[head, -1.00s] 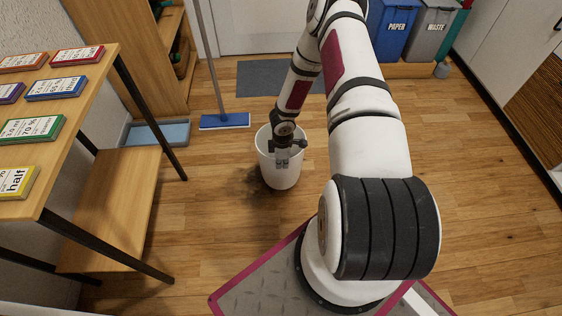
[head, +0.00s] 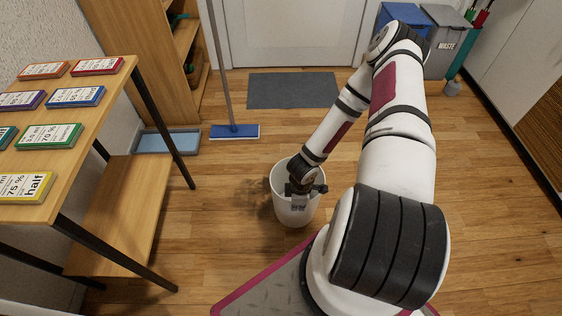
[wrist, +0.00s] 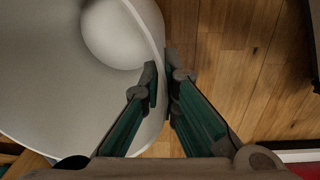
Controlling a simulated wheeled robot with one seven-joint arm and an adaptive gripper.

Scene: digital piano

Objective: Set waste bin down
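The white waste bin (head: 284,213) is upright, low over the wooden floor, in the middle of the head view. A dark shadow lies to its left; I cannot tell whether its base touches the floor. My gripper (head: 298,204) is at the bin's near rim. In the wrist view, the bin (wrist: 45,95) fills the left side, its inside and round bottom showing. My gripper (wrist: 163,77) has one finger inside and one outside the bin wall, pinching it.
A wooden shelf table with labelled cards (head: 48,136) stands at the left. A blue mop (head: 234,131), blue tray (head: 168,141) and grey mat (head: 293,90) lie beyond the bin. Paper and waste containers (head: 447,43) stand at the back right. Floor around the bin is clear.

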